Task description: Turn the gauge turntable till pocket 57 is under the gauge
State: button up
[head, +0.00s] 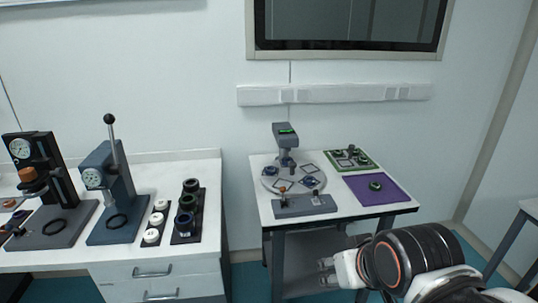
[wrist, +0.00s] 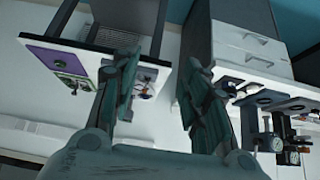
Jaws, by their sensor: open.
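The gauge turntable (head: 272,182) is a round grey disc on the small white table at centre right in the head view. Its pockets hold blue-ringed parts, and some pale square outlines show. The pocket numbers are too small to read. A grey block (head: 305,206) with an orange-tipped lever sits in front. My gripper (head: 325,272) is open and empty, low in front of the table and away from the disc. In the wrist view my gripper (wrist: 163,72) partly hides the table's contents.
A purple mat (head: 390,190) with one green-ringed part and a green-edged tray (head: 350,160) lie right of the turntable. On the left bench stand a dark press (head: 48,180), a blue lever press (head: 112,185), white caps and a rack of dark rings (head: 188,210). A gap separates bench and table.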

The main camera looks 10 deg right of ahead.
aim_at(291, 176)
jog(key=i+l, duration=0.15)
jog(key=i, duration=0.25)
jog(key=i+l, duration=0.15)
jog(key=i, duration=0.3)
jog(key=i+l, duration=0.1)
jog(key=i, duration=0.3)
